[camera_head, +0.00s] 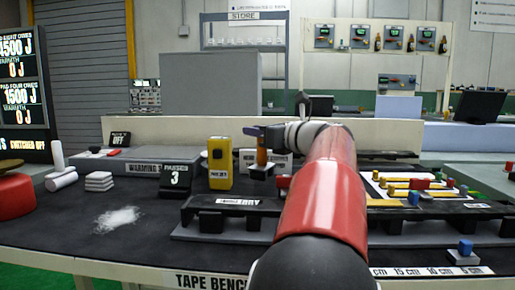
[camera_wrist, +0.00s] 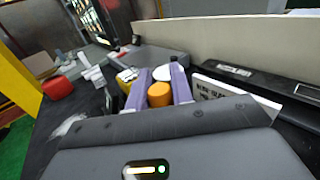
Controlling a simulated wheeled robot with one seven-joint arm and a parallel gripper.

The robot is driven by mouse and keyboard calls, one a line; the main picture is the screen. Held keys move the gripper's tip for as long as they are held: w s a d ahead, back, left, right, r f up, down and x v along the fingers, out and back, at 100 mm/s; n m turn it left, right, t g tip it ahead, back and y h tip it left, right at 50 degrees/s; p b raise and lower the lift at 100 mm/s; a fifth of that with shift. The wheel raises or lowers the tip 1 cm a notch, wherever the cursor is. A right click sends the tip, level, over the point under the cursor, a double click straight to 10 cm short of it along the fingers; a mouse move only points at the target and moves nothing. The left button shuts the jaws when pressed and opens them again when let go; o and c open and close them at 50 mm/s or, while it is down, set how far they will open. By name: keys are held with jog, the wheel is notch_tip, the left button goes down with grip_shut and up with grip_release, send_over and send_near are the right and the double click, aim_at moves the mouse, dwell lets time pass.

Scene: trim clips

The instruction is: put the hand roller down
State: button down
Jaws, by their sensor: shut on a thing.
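My gripper (camera_head: 262,133) is at the end of my red arm, above the dark bench top. In the wrist view its two purple fingers (camera_wrist: 160,80) are closed on either side of an orange cylinder, which looks like the handle of the hand roller (camera_wrist: 160,96). In the head view the hand roller (camera_head: 262,155) hangs upright below the fingers, with an orange upper part and a dark, blocky lower end. It appears held up near the white-labelled block behind it. I cannot tell whether its lower end touches anything.
A black rail marked DRY (camera_head: 205,204) lies in front. White rolls and pads (camera_head: 98,181) and a red round thing (camera_head: 14,196) are at the left.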

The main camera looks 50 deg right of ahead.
aim_at(257, 164)
jog(key=shift+f+b, duration=0.3)
jog(key=shift+f, duration=1.35)
